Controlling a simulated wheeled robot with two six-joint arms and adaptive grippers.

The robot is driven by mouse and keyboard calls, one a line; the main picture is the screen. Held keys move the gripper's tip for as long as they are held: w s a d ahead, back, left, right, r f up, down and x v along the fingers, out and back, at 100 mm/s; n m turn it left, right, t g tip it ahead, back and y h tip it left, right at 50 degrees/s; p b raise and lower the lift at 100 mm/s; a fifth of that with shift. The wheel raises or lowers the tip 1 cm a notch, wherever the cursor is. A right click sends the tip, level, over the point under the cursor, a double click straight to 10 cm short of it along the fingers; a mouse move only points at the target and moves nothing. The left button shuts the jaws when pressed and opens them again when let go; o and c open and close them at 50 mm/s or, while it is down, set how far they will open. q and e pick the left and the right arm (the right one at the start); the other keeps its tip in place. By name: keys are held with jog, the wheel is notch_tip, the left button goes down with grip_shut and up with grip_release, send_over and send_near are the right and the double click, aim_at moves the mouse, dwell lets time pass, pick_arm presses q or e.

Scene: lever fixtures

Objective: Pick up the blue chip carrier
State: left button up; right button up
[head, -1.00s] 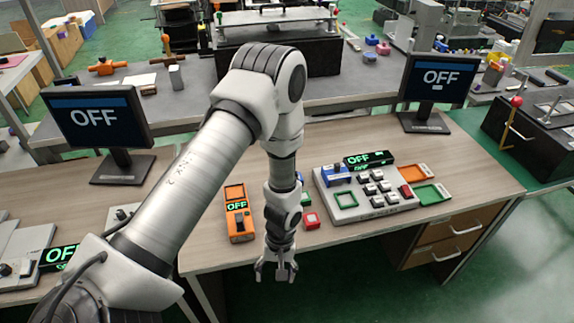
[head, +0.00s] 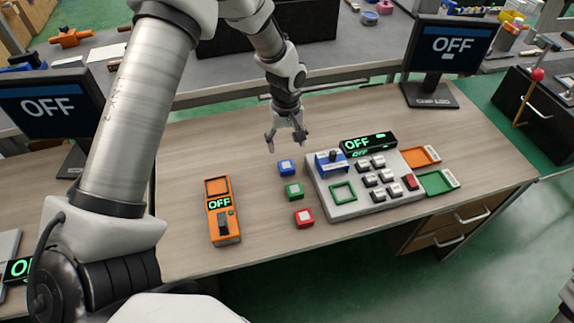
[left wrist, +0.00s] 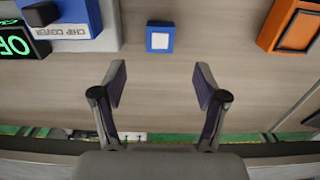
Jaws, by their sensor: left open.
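The blue chip carrier (head: 287,167) is a small blue square block with a pale top, lying on the wooden table left of the grey console. In the left wrist view the blue chip carrier (left wrist: 160,37) lies ahead of the fingers, roughly centred between them. My left gripper (head: 287,143) is open and empty above the table, just behind the blue carrier in the head view. Its two spread fingers also show in the left wrist view (left wrist: 161,88), apart from the carrier. My right gripper does not show.
A green carrier (head: 294,191) and a red carrier (head: 304,217) lie in front of the blue one. An orange OFF device (head: 222,211) lies to the left. The grey console (head: 350,207) with a blue chip cover (head: 327,166) stands to the right. Green and orange trays adjoin it.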

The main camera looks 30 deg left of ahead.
aim_at(286, 165)
pick_arm(q)
jog(key=shift+s+d+f+b, duration=0.25)
jog(key=shift+f+b, duration=0.1)
jog(key=shift+f, duration=0.35)
jog(key=f, duration=0.2)
jog(key=f+p, duration=0.1)
jog(key=f, duration=0.4)
jog(key=shift+w+a+f, duration=0.2)
jog(key=shift+a, duration=0.05)
jog(key=shift+w+a+f, duration=0.1)
jog(key=shift+w+f, duration=0.05)
jog(key=shift+f, duration=0.15)
jog(key=shift+r, duration=0.1)
jog(key=c, duration=1)
